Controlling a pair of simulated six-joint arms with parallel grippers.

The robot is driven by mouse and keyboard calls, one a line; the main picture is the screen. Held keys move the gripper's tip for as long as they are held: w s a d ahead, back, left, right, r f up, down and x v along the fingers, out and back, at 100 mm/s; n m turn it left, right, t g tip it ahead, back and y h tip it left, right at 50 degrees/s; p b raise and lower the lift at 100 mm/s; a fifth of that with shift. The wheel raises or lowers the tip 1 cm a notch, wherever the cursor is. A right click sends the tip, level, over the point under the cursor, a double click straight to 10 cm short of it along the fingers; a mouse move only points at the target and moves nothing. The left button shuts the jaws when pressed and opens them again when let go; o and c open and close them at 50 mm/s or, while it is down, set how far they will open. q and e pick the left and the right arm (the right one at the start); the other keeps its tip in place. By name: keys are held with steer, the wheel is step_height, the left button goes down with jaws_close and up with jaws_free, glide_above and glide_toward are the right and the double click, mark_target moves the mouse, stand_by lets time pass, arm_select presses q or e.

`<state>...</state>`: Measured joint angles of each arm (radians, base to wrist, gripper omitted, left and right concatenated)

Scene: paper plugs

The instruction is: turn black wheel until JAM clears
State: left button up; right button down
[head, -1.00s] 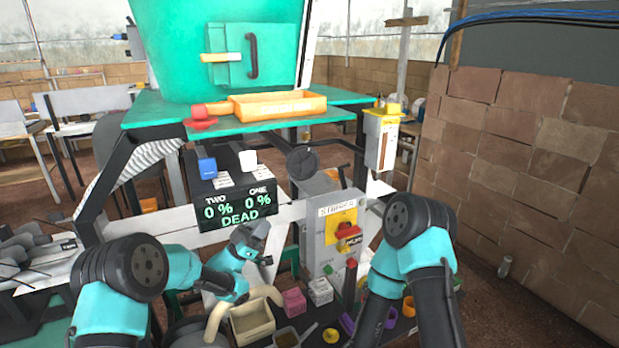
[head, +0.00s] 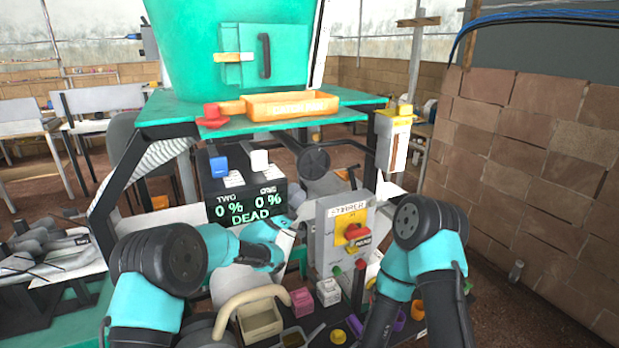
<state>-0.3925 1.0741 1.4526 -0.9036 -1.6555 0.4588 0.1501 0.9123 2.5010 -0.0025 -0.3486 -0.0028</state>
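A black wheel (head: 313,161) stands on edge under the green table, right of the display box. The black display box (head: 247,205) reads TWO 0 %, ONE 0 % and DEAD in green; I see no JAM word on it. My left gripper (head: 288,226) is in front of the display's lower right corner, below the wheel and apart from it. It is small and seen at an angle, so its jaws cannot be made out. My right arm comes in at the lower right, but its gripper is not visible.
A grey control box (head: 326,225) with a red knob (head: 354,232) stands right of my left gripper. Blue (head: 219,167) and white (head: 260,160) blocks sit on the display box. A beige bin (head: 259,321) and small coloured parts lie below. A brick wall (head: 540,170) bounds the right.

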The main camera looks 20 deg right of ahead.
mark_target(307, 179)
arm_select(q)
steer(key=x, duration=0.6)
steer(key=shift+d+r, duration=0.1)
steer(key=shift+r, duration=0.05)
